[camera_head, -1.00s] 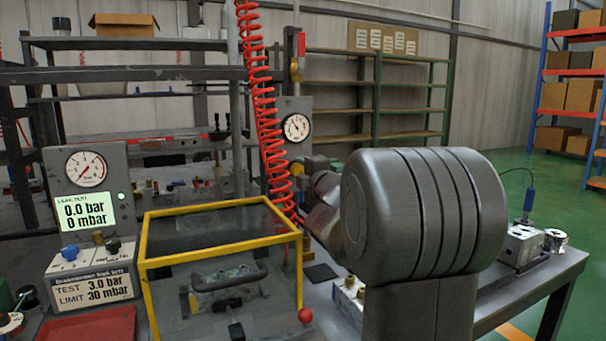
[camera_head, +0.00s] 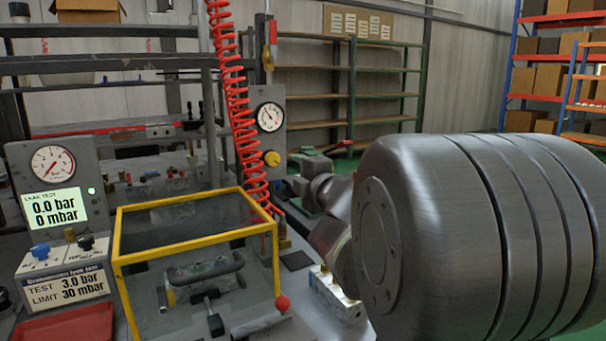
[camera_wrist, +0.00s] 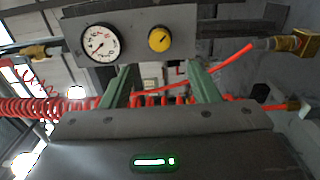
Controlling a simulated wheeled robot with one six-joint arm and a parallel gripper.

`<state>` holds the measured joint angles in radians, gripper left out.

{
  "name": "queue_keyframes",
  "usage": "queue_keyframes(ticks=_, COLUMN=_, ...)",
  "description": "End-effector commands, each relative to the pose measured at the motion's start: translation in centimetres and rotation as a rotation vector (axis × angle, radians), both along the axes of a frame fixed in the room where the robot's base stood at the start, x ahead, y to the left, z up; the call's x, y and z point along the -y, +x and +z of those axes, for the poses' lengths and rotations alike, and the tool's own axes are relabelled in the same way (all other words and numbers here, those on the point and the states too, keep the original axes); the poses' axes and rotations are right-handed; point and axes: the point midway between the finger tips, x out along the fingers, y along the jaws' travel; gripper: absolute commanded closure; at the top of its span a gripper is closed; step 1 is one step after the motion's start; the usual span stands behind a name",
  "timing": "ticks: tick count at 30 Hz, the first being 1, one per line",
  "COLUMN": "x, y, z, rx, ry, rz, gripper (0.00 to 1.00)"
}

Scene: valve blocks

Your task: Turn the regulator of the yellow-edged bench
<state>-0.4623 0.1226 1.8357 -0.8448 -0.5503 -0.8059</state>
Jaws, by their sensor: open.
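The regulator is a round yellow knob (camera_head: 272,158) on a grey upright panel (camera_head: 264,92), below a white dial gauge (camera_head: 270,117). The panel stands behind the yellow-edged glass box (camera_head: 190,239) on the bench. In the wrist view the yellow knob (camera_wrist: 159,39) shows beside the gauge (camera_wrist: 100,43), the panel appearing sideways. My gripper (camera_wrist: 160,68) is open, its two green fingers apart and empty. The knob lies ahead of the fingertips, in line with the gap between them, not touched. In the head view my arm largely hides the gripper.
A coiled red hose (camera_head: 237,100) hangs just left of the panel. A leak tester (camera_head: 58,195) stands at the left. A red ball handle (camera_head: 282,303) is at the box's front corner. A small metal block (camera_head: 338,293) sits near my arm. Shelves stand behind.

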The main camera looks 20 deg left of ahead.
Motion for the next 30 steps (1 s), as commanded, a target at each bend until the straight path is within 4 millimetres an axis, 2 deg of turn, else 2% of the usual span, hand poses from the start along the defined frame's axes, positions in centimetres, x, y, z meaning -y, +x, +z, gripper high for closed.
queue_keyframes(ticks=6, x=1.7, y=-1.4, z=0.1, rx=0.001, ry=-0.001, rz=-0.001, gripper=0.45)
queue_keyframes(ticks=20, x=1.8, y=-1.6, z=0.0, rx=0.000, ry=0.000, rz=0.000, gripper=0.45)
queue_keyframes(ticks=26, x=1.1, y=-0.9, z=-0.2, rx=-0.001, ry=-0.001, rz=0.002, gripper=0.45)
queue_keyframes(ticks=30, x=-0.6, y=0.4, z=-0.3, rx=-0.001, ry=-0.001, rz=0.003, gripper=0.45)
